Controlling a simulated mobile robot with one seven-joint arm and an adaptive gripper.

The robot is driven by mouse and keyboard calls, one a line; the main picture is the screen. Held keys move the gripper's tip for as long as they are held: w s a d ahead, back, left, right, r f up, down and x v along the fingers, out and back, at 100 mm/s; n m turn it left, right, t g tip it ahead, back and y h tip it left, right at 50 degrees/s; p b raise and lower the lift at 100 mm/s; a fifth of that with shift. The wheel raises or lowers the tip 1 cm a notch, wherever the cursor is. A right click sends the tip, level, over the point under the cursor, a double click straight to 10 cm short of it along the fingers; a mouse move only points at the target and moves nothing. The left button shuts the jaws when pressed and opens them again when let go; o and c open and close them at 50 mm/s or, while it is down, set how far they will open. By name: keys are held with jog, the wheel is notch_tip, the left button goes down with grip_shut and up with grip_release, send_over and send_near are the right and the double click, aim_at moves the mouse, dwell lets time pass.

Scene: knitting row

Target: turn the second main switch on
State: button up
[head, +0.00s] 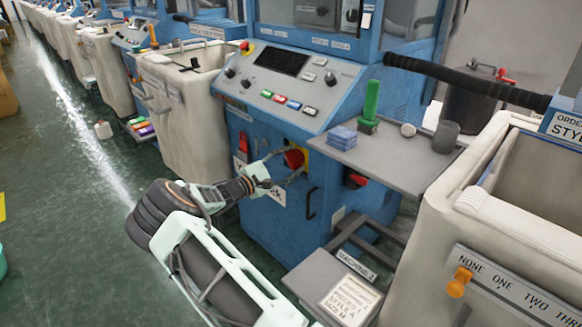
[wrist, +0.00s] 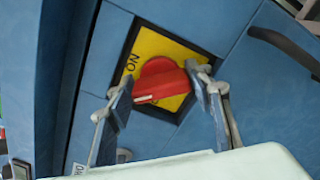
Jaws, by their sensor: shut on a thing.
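A red rotary switch handle (head: 293,158) sits on a yellow plate on the blue machine's front, below its sloped control panel. In the wrist view the red handle (wrist: 160,82) lies between my fingers, with a pale mark on its lower left edge. The yellow plate (wrist: 152,42) shows the word ON at its upper left; other lettering is hidden. My gripper (wrist: 160,88) is shut on the handle, one finger at each side. In the head view my gripper (head: 279,170) reaches the switch from the lower left.
A grey side shelf (head: 400,160) with a green spool (head: 370,104) and blue stack (head: 342,138) juts out right of the switch. Another red knob (head: 355,180) is under it. A cream bin (head: 180,110) stands left. Green floor is open at left.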

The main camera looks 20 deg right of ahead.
jog(key=m+b, duration=0.2)
jog(key=m, duration=0.1)
jog(key=m+b, duration=0.2)
jog(key=shift+f, duration=0.3)
jog(key=shift+m+b, duration=1.1)
jog(key=shift+m, duration=0.3)
jog(key=shift+r, duration=0.15)
jog(key=o, duration=0.9)
jog(key=v, duration=1.2)
